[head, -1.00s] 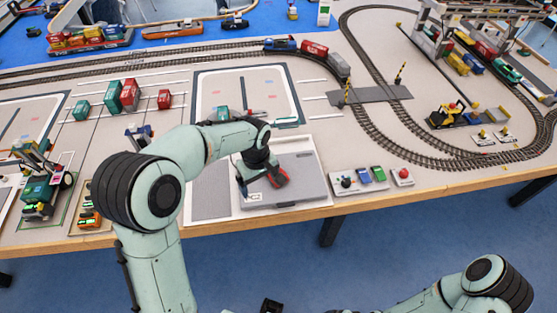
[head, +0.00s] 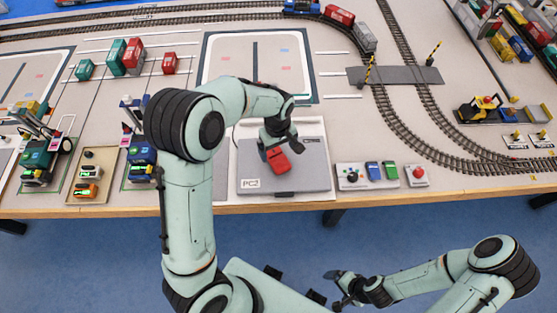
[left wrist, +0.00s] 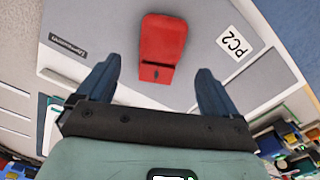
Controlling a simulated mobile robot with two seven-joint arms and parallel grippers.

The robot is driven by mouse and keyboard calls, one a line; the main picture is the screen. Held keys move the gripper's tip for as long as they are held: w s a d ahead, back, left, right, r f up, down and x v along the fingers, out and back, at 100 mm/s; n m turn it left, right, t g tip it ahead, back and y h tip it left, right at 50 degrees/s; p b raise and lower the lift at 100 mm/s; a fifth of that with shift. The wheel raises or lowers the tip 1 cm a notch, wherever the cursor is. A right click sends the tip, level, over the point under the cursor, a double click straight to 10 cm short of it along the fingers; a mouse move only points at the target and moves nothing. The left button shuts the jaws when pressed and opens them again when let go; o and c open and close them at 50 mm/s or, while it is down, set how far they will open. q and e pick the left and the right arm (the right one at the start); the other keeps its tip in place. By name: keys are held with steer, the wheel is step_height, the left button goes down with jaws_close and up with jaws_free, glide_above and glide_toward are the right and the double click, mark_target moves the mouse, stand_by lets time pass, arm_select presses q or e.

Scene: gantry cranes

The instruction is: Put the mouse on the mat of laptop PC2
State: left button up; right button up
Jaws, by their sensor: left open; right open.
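The red mouse (head: 279,162) is over the lid of the closed grey laptop PC2 (head: 315,180). In the left wrist view the mouse (left wrist: 162,42) is just beyond my fingertips, its near end centred in the gap. The laptop (left wrist: 105,42) with its PC2 label lies below it. My left gripper (head: 279,146) is open above the laptop, pointing down, and is not closed on the mouse. A strip of the grey mat (head: 221,180) shows left of the laptop, mostly hidden by my left arm. My right gripper (head: 345,288) is open and empty, away from the table.
A control box (head: 352,177) and a red button box (head: 417,175) stand right of the laptop. Rail tracks (head: 440,145) curve beyond them. Model cranes (head: 40,150) and an orange vehicle box (head: 88,177) stand at left. The table's front edge (head: 290,204) is close.

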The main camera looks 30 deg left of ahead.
mark_target(278, 159)
arm_select(q)
steer(key=shift+s+d+f, duration=0.1)
steer(key=shift+f, duration=1.3)
steer(key=shift+d+f, duration=0.1)
steer(key=shift+f, duration=1.25)
steer(key=c, duration=1.2)
